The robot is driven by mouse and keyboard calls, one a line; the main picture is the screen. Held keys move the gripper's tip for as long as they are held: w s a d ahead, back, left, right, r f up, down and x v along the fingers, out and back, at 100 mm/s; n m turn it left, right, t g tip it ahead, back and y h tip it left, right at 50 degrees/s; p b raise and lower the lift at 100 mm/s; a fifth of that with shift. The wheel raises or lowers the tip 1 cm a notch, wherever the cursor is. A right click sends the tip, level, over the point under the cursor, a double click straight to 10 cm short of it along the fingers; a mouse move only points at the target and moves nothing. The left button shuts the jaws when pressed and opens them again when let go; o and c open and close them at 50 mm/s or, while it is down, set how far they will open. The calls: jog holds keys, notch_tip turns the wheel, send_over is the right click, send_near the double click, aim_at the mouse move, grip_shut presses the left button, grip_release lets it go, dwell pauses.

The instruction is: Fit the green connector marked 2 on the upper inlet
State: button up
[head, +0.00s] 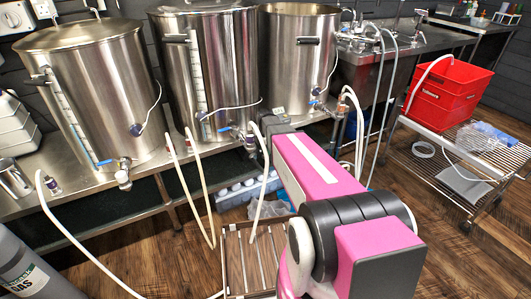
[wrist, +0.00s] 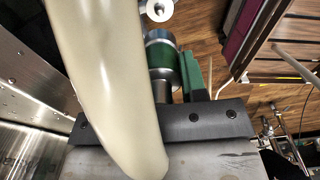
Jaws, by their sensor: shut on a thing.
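In the wrist view, a connector (wrist: 162,58) with a metal collar and dark green parts sits just beyond the dark bar of my gripper (wrist: 172,82). My gripper is shut on it. A thick cream hose (wrist: 105,70) crosses close in front and hides the left part of the jaws. No number is readable. A small pale round fitting (wrist: 159,10) shows just past the connector's far end; I cannot tell whether it is the upper inlet or whether they touch. In the head view my arm hides the gripper and connector.
Three steel kettles, left (head: 95,95), middle (head: 208,70) and right (head: 298,55), stand on a steel bench with valves and cream hoses hanging in front. A slatted crate (head: 233,262) is on the floor. Red bins (head: 450,92) stand on a wire cart (head: 455,170) at right. A gas cylinder (head: 35,275) is front left.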

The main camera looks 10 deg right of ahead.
jog(key=shift+r, duration=0.1)
jog(key=shift+r, duration=2.15)
